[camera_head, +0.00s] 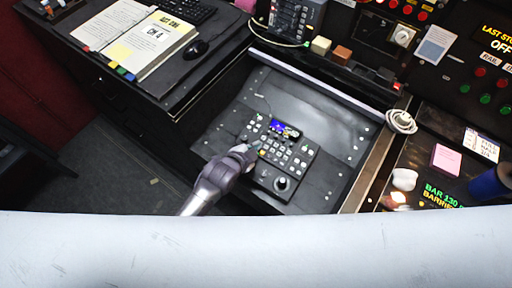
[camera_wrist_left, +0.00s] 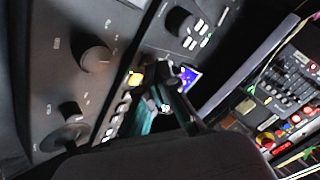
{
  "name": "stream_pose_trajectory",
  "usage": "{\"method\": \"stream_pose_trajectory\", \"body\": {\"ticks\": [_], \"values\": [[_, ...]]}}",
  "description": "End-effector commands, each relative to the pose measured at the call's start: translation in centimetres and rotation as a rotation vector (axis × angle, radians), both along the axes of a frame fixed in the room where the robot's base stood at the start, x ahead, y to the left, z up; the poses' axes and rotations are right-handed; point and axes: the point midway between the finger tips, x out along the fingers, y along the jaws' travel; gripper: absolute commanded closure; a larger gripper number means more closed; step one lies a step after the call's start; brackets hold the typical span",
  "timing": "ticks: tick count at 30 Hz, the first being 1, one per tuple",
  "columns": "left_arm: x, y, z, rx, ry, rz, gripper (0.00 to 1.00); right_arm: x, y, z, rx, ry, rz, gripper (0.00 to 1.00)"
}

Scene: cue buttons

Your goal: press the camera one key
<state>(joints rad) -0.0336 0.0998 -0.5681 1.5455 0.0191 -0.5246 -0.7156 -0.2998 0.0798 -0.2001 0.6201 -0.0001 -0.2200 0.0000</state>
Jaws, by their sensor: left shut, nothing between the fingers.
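The small black keypad panel (camera_head: 300,158) lies on the dark sunken desk plate, with rows of pale keys, a blue-lit screen (camera_head: 284,129) and a round knob (camera_head: 281,184). My left gripper (camera_head: 250,153) is shut and empty at the left side of the keys. In the left wrist view its fingers (camera_wrist_left: 166,92) are over the key rows, near a lit yellow key (camera_wrist_left: 136,78). The screen (camera_wrist_left: 188,77) shows just beyond them. I cannot read the key labels, so I cannot tell which is camera one, nor whether the fingertips touch a key. My right gripper is not seen.
An open binder (camera_head: 150,42), a mouse (camera_head: 196,49) and a keyboard (camera_head: 187,10) lie on the left desk. Blocks (camera_head: 321,45), a coiled cable (camera_head: 401,122) and a pink note (camera_head: 446,159) border the plate. A pale surface covers the bottom of the head view.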

Motion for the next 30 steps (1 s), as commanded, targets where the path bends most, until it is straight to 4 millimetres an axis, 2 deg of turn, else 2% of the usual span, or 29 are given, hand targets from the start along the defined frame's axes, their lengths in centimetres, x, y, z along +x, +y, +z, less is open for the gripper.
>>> {"method": "stream_pose_trajectory", "body": {"ticks": [20,30], "values": [[0.0,0.0,-0.5,0.001,0.001,-0.001,1.0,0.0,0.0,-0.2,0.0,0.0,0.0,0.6],[-0.1,0.1,0.8,0.002,0.0,-0.001,1.0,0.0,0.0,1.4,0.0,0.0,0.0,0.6]]}}
